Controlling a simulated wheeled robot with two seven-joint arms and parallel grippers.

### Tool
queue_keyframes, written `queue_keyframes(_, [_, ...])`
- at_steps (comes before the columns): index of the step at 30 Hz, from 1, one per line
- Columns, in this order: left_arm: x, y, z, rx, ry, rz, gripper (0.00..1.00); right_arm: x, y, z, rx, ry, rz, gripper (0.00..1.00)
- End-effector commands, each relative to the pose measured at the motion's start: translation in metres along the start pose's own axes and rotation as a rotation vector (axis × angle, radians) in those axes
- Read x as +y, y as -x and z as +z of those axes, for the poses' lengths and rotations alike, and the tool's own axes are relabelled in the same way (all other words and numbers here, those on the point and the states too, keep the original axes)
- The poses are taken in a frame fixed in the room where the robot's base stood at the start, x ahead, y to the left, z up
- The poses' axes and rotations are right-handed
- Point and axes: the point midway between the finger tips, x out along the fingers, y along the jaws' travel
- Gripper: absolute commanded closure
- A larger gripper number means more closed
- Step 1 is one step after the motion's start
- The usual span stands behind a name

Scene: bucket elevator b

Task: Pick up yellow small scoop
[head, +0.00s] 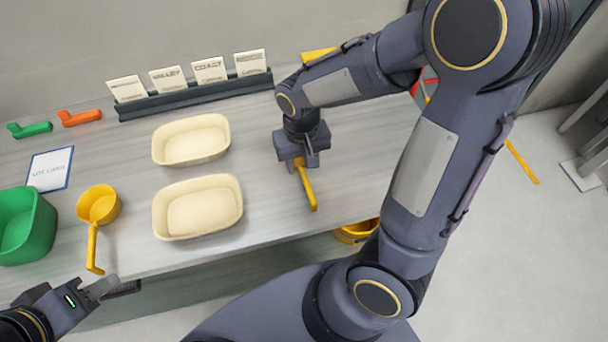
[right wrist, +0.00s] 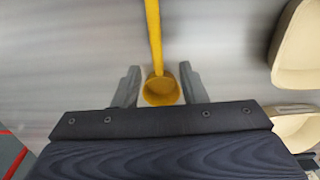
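The small yellow scoop (right wrist: 161,91) is in the right wrist view, with its round cup between my right gripper's fingers and its handle running up the picture. My right gripper's two fingers (right wrist: 160,86) are apart, one on each side of the cup, with gaps showing. A larger yellow scoop (head: 99,205) lies at the left of the table. My left gripper (head: 104,287) is near the table's front edge, below that scoop's handle; its finger opening is unclear.
Two cream trays (head: 191,140) (head: 198,207) stand left of my right gripper. A green container (head: 24,226), a card (head: 50,169), and green (head: 31,129) and orange (head: 81,117) scoops are at the left. A card rack (head: 198,94) stands behind. A yellow bucket (head: 355,232) is below the front edge.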

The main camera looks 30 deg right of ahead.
Motion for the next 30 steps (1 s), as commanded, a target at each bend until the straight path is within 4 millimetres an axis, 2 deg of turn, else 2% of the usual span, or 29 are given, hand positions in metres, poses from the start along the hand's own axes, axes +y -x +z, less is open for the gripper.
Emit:
queue_keyframes(10, [0.0,0.0,0.0,0.0,0.0,0.0,0.64,0.005,-0.048,-0.001,-0.003,0.0,0.0,0.62])
queue_keyframes(19, [0.0,0.0,0.0,0.0,0.0,0.0,0.64,0.004,-0.054,-0.001,0.001,0.001,-0.002,0.62])
queue_keyframes(20, [0.0,0.0,0.0,0.0,0.0,0.0,0.64,0.004,-0.054,-0.001,0.001,0.001,-0.002,0.63])
queue_keyframes(28, [0.0,-0.001,0.0,0.0,0.0,0.0,0.64,0.004,-0.053,-0.001,0.001,0.001,-0.002,0.98])
queue_keyframes(30, [0.0,-0.001,0.0,0.0,0.0,0.0,0.64,0.004,-0.053,-0.001,0.001,0.001,-0.002,1.0])
